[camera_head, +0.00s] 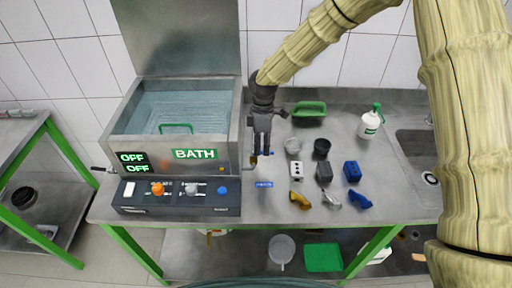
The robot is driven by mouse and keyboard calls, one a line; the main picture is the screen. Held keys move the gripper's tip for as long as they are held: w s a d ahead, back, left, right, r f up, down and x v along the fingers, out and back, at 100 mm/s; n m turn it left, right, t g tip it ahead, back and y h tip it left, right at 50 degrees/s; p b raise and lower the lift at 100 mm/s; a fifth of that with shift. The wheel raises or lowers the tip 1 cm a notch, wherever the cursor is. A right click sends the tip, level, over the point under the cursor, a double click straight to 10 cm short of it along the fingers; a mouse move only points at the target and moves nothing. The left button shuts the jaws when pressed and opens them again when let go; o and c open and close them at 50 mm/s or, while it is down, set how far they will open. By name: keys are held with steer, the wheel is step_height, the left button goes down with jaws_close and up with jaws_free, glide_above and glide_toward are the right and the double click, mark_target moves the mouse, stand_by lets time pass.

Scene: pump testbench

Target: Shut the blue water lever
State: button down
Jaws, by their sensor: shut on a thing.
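My gripper (261,151) points down just right of the bath's right wall, with its fingers close together. A small blue piece (269,153) shows at the fingertips; it looks like the blue water lever, and the fingers are shut on it. The rest of the lever is hidden by the fingers, so its angle cannot be told. A small brass-coloured fitting (253,161) shows just below the fingertips. The steel water bath (225,170) is open and full of water, with a "BATH" display on its front.
A control box (180,208) with orange, grey and blue knobs stands before the bath. A sink (418,160) is at far right.

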steer(key=shift+w+n, duration=0.15)
steer(key=shift+n, duration=0.15)
steer(key=c, duration=1.5)
jaws_free()
step_height(320, 180, up, 12)
steer(key=w, duration=0.2)
steer(key=shift+w, duration=0.15)
steer(key=shift+d+f, duration=0.1)
steer(key=shift+f, duration=0.05)
